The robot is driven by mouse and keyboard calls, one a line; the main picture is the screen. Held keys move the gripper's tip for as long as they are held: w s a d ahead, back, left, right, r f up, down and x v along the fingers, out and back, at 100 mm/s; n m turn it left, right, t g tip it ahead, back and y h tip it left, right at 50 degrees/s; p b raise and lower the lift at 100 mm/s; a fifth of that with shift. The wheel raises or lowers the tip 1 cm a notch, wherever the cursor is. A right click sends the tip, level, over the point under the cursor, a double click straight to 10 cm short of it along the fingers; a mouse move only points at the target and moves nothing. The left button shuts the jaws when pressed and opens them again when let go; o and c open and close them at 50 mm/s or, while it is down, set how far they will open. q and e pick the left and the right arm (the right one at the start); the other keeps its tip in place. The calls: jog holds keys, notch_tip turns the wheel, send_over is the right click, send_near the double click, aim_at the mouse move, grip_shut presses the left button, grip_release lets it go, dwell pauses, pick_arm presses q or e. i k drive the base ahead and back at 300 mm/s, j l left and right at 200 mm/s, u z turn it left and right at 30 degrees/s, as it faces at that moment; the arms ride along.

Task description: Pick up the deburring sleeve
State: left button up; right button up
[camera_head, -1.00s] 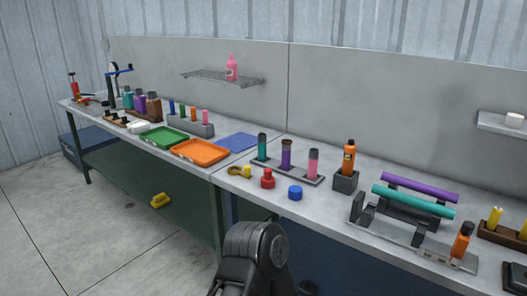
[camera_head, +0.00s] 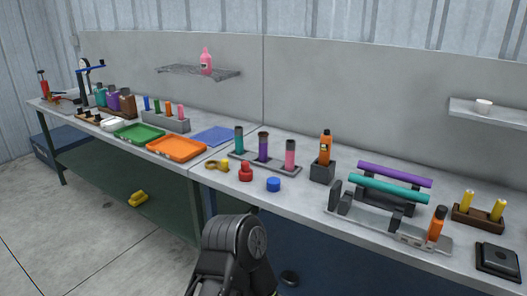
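No part in view is clearly marked as the deburring sleeve, so I cannot tell which one it is. Small parts lie on the front of the near bench: a short blue cylinder (camera_head: 273,184), a red stepped part (camera_head: 246,171) and a yellow part with a ring (camera_head: 217,165). Behind them a grey rack (camera_head: 283,168) holds upright teal (camera_head: 239,139), purple (camera_head: 263,147) and pink (camera_head: 290,154) cylinders. A dark link of my arm shows at the bottom centre, in front of the bench. Neither gripper's fingers are in view.
An orange bottle (camera_head: 326,147) stands in a dark block. Farther right are a block with yellow pegs (camera_head: 478,214) and a black device (camera_head: 497,260). Orange (camera_head: 176,149) and green (camera_head: 139,133) trays lie left.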

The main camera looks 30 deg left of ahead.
aim_at(245, 173)
jog(key=u, duration=1.25)
jog(key=i+j, duration=0.1)
jog(key=i, duration=1.2)
jog(key=u, duration=1.2)
